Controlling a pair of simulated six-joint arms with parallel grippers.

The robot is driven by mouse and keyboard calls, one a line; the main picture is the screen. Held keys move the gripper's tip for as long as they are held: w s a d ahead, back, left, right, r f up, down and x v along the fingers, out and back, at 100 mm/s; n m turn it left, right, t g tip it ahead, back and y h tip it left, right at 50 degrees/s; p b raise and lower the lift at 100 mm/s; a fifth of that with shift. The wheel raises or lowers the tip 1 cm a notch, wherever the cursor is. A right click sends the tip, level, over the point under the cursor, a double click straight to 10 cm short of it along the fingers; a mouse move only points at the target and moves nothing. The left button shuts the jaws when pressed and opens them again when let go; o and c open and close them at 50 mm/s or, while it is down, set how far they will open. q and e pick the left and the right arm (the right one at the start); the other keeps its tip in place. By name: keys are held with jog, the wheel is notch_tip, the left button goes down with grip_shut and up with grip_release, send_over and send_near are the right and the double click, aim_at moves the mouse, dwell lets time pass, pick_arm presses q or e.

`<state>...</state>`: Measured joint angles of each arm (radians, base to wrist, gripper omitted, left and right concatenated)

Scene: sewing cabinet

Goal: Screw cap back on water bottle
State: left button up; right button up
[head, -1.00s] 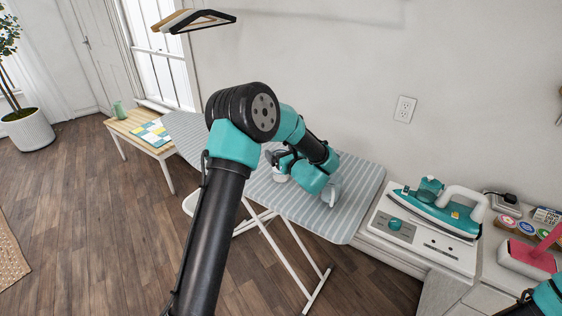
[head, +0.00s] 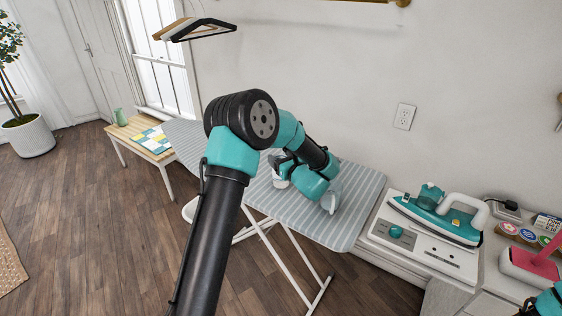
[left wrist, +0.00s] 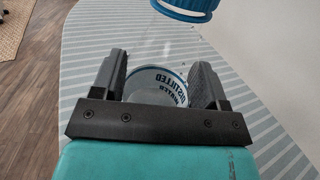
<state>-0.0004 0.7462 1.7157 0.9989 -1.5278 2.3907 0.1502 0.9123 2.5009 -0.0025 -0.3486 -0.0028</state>
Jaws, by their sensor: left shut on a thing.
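In the left wrist view, my left gripper (left wrist: 160,66) is shut on the water bottle (left wrist: 168,86), which sits between its two dark fingers. The bottle's white label with a blue rim reads "DISTILLED WATER". A ridged blue cap-like ring (left wrist: 187,9) shows at the top edge, cut off by the frame.
The striped ironing board (head: 352,208) is clear toward its right end. A teal iron (head: 442,215) rests on a white base (head: 425,247) at the right. A pink-handled thing (head: 535,262) and small tins (head: 527,236) lie beyond. A low table (head: 135,140) stands at the left.

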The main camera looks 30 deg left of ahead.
pick_arm(q)
jog(key=shift+r, duration=0.5)
jog(key=s+d+r, duration=0.3)
jog(key=s+d, duration=0.5)
jog(key=s, duration=0.5)
jog(key=shift+s+d+r, duration=0.15)
jog(key=shift+s+d, duration=0.05)
jog(key=shift+s, duration=0.1)
jog(key=o, duration=0.6)
jog(key=c, duration=0.8)
